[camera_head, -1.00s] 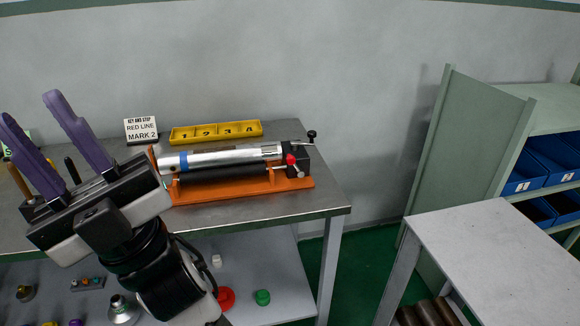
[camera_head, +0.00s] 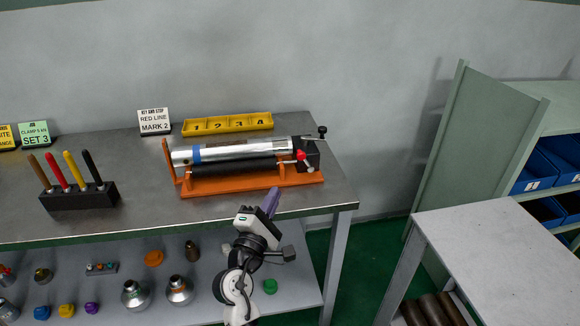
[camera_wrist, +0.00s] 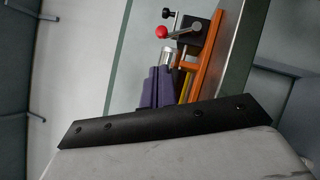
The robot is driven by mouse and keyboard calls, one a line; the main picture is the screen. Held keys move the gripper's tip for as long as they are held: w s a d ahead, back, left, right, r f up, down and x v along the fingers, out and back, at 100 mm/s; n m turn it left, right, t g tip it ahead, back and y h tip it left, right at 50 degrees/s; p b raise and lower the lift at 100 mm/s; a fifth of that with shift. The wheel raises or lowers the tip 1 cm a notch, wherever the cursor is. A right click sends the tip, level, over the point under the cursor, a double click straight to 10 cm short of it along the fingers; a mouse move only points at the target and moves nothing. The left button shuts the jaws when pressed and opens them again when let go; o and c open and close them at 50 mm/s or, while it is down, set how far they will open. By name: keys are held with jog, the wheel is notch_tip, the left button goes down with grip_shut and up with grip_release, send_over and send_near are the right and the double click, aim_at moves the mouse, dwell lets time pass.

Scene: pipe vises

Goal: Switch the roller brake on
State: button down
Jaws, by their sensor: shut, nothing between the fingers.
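The orange roller stand (camera_head: 250,184) is on the bench with a shiny pipe (camera_head: 240,150) that has a blue band lying on its dark rollers. At its right end is a black block (camera_head: 312,152) with a red-knobbed lever (camera_head: 301,155) and a black-knobbed crank (camera_head: 322,131). The wrist view shows the red knob (camera_wrist: 162,32) and the black block (camera_wrist: 192,27) beyond the fingers. No label for the brake is legible. My gripper (camera_head: 273,193) has purple fingers, shut and empty, in front of the stand and apart from the lever. The fingers (camera_wrist: 160,72) cover part of the stand in the wrist view.
A yellow numbered tray (camera_head: 228,124) and a "RED LINE MARK 2" sign (camera_head: 154,121) stand behind the roller stand. A black holder (camera_head: 80,197) with several coloured sticks is at left. A grey table (camera_head: 490,240) stands at right, past a floor gap.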

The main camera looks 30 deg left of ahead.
jog(key=shift+d+f, duration=0.25)
jog(key=shift+w, duration=0.1)
jog(key=p, duration=0.3)
send_near(305, 161)
jog(key=w+r, duration=0.1)
jog(key=a+r, duration=0.1)
jog(key=r, duration=0.1)
jog(key=w+a+r, duration=0.1)
jog(key=shift+w+r, duration=0.2)
jog(key=shift+w, duration=0.2)
jog(key=shift+r, duration=0.1)
jog(key=shift+w+d+r+m+g+h, duration=0.1)
jog(key=shift+r+m+g+h, duration=0.05)
jog(key=shift+m+g+h, duration=0.2)
